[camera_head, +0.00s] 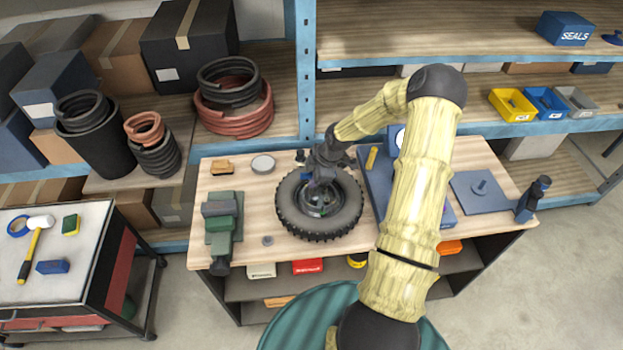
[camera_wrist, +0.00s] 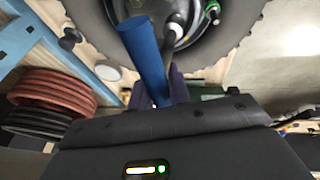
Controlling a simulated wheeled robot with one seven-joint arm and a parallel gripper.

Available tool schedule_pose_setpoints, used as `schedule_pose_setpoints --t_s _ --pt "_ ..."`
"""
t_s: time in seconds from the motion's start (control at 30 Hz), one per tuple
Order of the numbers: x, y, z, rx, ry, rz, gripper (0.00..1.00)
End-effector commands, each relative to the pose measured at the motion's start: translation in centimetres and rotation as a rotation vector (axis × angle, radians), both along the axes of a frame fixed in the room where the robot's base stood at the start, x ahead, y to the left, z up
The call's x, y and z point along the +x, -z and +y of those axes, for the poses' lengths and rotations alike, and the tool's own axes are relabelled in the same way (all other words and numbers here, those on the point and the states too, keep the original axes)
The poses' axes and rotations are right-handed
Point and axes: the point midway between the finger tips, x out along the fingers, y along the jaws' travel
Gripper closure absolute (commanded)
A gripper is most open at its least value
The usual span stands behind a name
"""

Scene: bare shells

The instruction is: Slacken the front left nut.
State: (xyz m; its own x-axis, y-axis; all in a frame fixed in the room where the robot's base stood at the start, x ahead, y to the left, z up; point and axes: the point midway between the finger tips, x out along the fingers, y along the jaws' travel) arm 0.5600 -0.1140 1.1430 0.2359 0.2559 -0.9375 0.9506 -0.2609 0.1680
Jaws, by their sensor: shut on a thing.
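A black knobbly tyre (camera_head: 288,212) lies flat on the workbench, with a dark hub in its middle. The tyre also shows along the top of the wrist view (camera_wrist: 235,40). My gripper (camera_head: 322,180) is over the hub, at its far side. In the wrist view my gripper (camera_wrist: 160,92) has its purple fingers shut on a blue cylindrical handle (camera_wrist: 143,55). The handle slants up toward the hub. A grey rod (camera_wrist: 177,28) stands beside it, near a small green-marked fitting (camera_wrist: 212,10) on the hub. The front left nut cannot be made out clearly, nor the tool's far end.
On the bench (camera_head: 250,188) stand a green vice-like tool (camera_head: 222,228) left of the tyre and a blue-grey plate (camera_head: 480,190) at right. A small grey knob (camera_head: 267,240) lies near the front edge. A cart (camera_head: 85,262) stands at left; coiled hoses (camera_head: 235,105) sit behind.

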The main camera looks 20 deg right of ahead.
Motion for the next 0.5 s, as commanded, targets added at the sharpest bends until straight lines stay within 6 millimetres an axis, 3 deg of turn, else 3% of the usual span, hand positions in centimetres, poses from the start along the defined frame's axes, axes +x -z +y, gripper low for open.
schedule_pose_setpoints --t_s 0.5 --pt "0.17 -0.82 -0.39 -0.007 0.01 -0.005 1.0"
